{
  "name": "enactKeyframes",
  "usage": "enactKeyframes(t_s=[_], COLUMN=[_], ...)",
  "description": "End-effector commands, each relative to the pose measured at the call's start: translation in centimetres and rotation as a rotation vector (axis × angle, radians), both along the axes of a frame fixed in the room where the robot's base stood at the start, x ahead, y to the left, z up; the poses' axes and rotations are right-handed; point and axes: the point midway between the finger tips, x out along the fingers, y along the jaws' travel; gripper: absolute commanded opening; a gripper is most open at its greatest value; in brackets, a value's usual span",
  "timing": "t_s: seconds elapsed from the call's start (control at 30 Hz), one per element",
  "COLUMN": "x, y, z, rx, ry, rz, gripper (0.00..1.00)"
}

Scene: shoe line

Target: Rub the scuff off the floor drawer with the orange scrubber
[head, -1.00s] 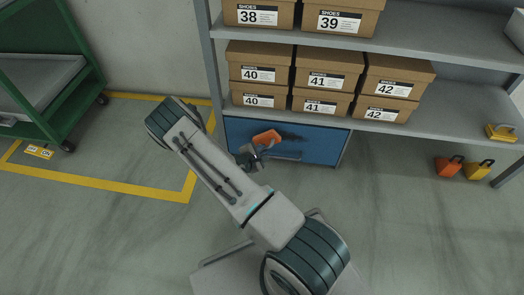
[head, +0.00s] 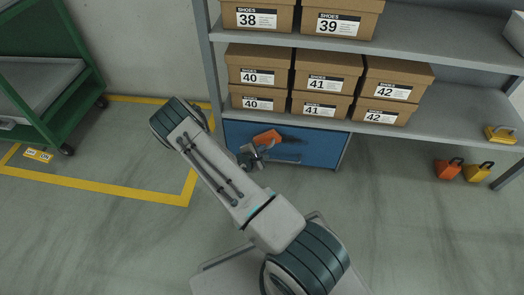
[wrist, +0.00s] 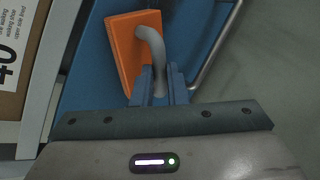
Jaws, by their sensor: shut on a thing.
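The blue floor drawer (head: 322,149) is at the bottom of the shelf unit in the head view, with a bar handle low on its front. A dark scuff shows on its front just right of the orange scrubber (head: 267,137); part of the scuff may be hidden behind the scrubber. My gripper (head: 252,153) is at the drawer front, shut on the scrubber's grey handle. In the wrist view the orange scrubber (wrist: 122,45) lies flat near or against the blue front (wrist: 85,60), with the grey curved handle between my fingers (wrist: 160,88). I cannot tell whether it touches.
Shoe boxes (head: 326,74) fill the shelves above the drawer. The drawer's handle bar (wrist: 215,45) is right of the scrubber in the wrist view. Orange and yellow padlock-shaped things (head: 449,169) stand at the right. A green cart (head: 60,80) is at the left. The floor in front is clear.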

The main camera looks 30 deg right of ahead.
Motion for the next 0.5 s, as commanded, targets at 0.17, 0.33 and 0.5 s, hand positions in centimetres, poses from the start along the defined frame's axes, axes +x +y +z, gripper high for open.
enactKeyframes(t_s=[0.17, 0.33, 0.5], x=[-1.0, -1.7, -2.0], y=[-1.4, -2.5, -2.9], z=[0.2, 0.2, 0.1], rx=[0.0, -0.002, -0.001], ry=[0.001, 0.0, 0.0], rz=[-0.004, -0.003, -0.002], gripper=[0.0, 0.0, 0.0])
